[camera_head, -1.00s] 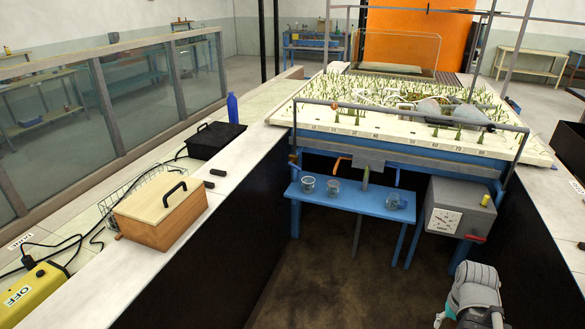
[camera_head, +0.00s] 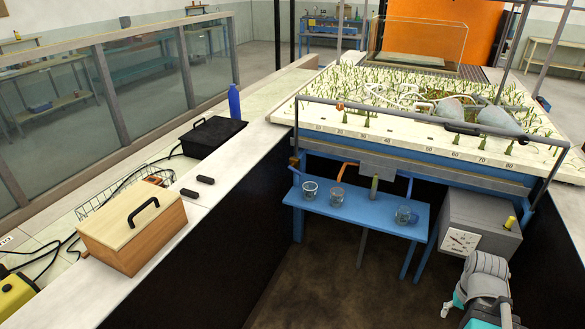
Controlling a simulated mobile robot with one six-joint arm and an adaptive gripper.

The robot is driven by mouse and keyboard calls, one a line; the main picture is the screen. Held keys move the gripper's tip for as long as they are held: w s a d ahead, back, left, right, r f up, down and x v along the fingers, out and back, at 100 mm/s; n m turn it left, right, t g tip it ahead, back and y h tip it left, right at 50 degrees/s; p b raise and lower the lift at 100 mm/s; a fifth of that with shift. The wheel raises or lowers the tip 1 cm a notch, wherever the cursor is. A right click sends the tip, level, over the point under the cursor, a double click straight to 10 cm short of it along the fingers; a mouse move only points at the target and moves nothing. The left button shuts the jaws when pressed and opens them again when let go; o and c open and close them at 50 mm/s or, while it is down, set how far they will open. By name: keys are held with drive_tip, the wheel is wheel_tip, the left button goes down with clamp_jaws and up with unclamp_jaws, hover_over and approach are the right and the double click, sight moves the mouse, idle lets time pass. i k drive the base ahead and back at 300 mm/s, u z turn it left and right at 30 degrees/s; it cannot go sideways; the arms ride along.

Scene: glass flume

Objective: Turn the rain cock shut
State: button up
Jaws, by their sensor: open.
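No part is clearly marked as the rain cock. A small orange-red fitting (camera_head: 340,106) shows at the dark rail along the near edge of the planted tray (camera_head: 304,112). My gripper is not visible.
A blue shelf (camera_head: 375,205) below the tray holds beakers. A grey box with a dial (camera_head: 480,222) stands at its right. A wooden box (camera_head: 135,235), a black case (camera_head: 212,136) and a blue bottle (camera_head: 234,103) stand on the left ledge. Brown floor (camera_head: 310,270) is clear between.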

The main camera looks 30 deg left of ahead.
sight(291, 167)
drive_tip(key=u, duration=0.2)
drive_tip(key=i, duration=0.75)
drive_tip(key=u, duration=0.7)
drive_tip(key=i, duration=0.65)
drive_tip(key=u, duration=0.4)
